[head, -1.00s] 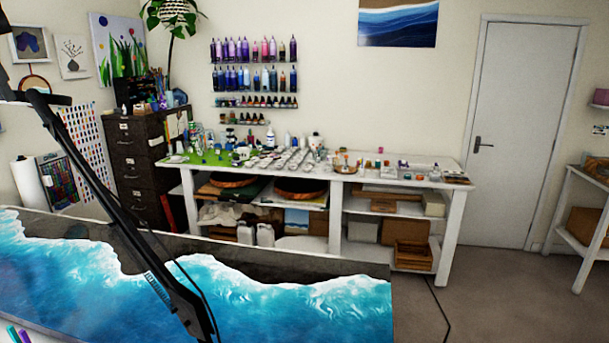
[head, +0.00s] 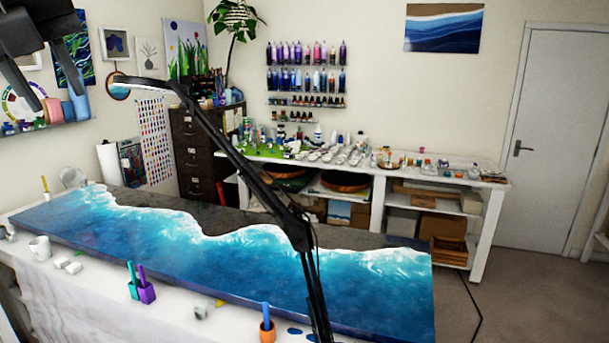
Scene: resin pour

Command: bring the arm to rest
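My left gripper (head: 50,72) is in the upper left corner of the head view, dark and partly cut off by the picture's edge. Its two fingers stand apart with nothing seen between them. It is raised in front of the wall, well above the worktable, and touches nothing that I can see. My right gripper is out of view.
A blue-and-white wave resin panel (head: 230,265) lies on the white-covered table. A black lamp arm (head: 235,155) crosses in front of it. A mug (head: 40,248), a purple cup (head: 147,292) and an orange cup (head: 267,331) stand along the near side. A wall shelf (head: 45,127) is behind the gripper.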

